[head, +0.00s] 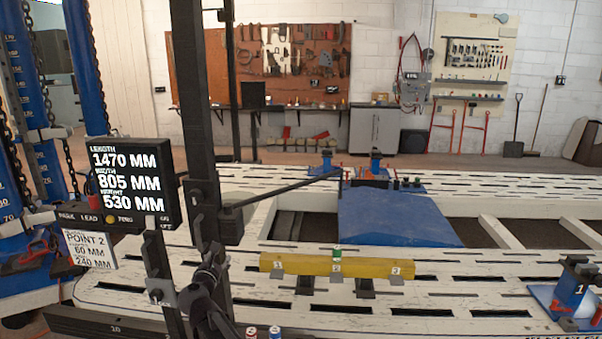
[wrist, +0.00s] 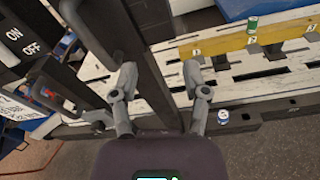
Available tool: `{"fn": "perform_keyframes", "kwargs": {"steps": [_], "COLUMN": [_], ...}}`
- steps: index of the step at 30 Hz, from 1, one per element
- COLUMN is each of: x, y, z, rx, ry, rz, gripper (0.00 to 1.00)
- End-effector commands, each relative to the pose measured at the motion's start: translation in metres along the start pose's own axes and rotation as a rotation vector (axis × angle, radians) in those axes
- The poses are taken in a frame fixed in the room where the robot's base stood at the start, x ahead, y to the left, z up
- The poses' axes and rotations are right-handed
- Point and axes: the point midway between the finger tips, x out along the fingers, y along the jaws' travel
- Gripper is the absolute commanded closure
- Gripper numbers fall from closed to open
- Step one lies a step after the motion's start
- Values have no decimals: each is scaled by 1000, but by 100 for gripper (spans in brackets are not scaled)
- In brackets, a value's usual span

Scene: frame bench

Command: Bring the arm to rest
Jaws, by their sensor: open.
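My gripper (wrist: 161,78) is open in the wrist view, its two grey fingers spread apart with nothing held between them. A dark upright post passes behind and between the fingers in that view; I cannot tell how close it is. In the head view my gripper (head: 207,272) is low, left of centre, in front of the white slotted bench (head: 450,262) and left of the yellow beam (head: 310,265). Its fingertips are hard to make out there against the dark post.
A green can (head: 337,252) stands on the beam. Two cans show at the bottom edge, one red (head: 251,333), one blue (head: 275,333). A black display (head: 125,183) and dark mast (head: 195,110) stand left. A blue ramp (head: 395,218) lies behind the beam.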

Motion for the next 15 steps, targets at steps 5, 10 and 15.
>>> {"fn": "perform_keyframes", "kwargs": {"steps": [5, 10, 15], "x": [12, 11, -2], "y": [-90, -172, -247], "z": [12, 15, 13], "rx": [296, 599, 894], "ry": [60, 94, 101], "rz": [-203, -415, -637], "gripper": [40, 40, 40]}}
